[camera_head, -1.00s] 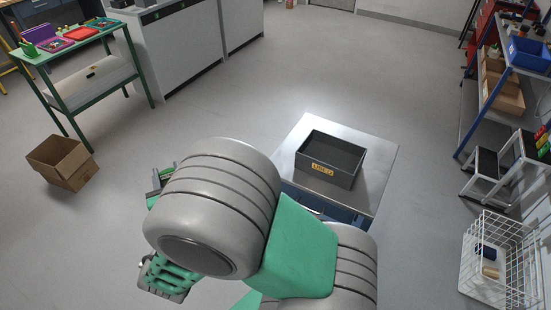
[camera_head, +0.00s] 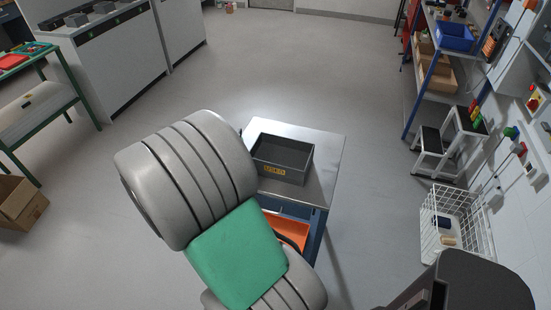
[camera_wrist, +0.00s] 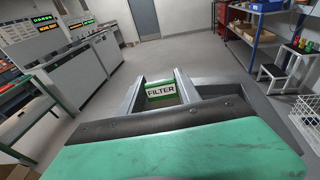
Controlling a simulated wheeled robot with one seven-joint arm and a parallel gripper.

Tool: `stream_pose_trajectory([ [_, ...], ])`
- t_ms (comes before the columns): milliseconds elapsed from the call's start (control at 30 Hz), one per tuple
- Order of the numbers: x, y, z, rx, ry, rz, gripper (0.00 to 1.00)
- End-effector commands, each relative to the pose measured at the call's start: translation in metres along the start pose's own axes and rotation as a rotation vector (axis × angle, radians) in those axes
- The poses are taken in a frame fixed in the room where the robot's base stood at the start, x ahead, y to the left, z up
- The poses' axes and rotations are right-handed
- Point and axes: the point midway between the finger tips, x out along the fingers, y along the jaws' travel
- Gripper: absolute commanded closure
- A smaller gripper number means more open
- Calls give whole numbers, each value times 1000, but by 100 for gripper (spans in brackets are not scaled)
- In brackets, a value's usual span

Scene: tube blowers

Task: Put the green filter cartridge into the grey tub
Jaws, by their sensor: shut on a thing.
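The green filter cartridge (camera_wrist: 160,97), with a white label reading FILTER, is between the two grey fingers of my gripper (camera_wrist: 160,88) in the wrist view. My gripper is shut on it. The grey tub (camera_head: 294,177) stands on a metal-topped table in the head view. It has a yellow label on its near wall, and the part of its inside that shows looks empty. My arm crosses the head view at the left of the table and hides the gripper and cartridge there.
The metal-topped table (camera_head: 325,150) has an orange bin (camera_head: 290,232) below. At right are a wire basket (camera_head: 436,238), a step stool (camera_head: 437,150) and a blue shelf rack (camera_head: 422,90). A cardboard box (camera_head: 22,205) lies at left. A dark object (camera_head: 465,285) fills the lower right corner.

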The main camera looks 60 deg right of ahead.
Motion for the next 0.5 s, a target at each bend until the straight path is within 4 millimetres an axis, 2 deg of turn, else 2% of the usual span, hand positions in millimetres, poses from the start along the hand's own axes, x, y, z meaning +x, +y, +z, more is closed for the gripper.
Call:
stream_pose_trajectory([
  [33, 8, -30, 6, 10, -1, -65, 100],
  [100, 15, -62, 11, 20, -2, -134, 100],
  [200, 19, -93, 15, 29, -2, -199, 100],
  [367, 29, -112, 14, 34, 0, -236, 100],
  [500, 64, -120, 3, 35, 1, -240, 100],
])
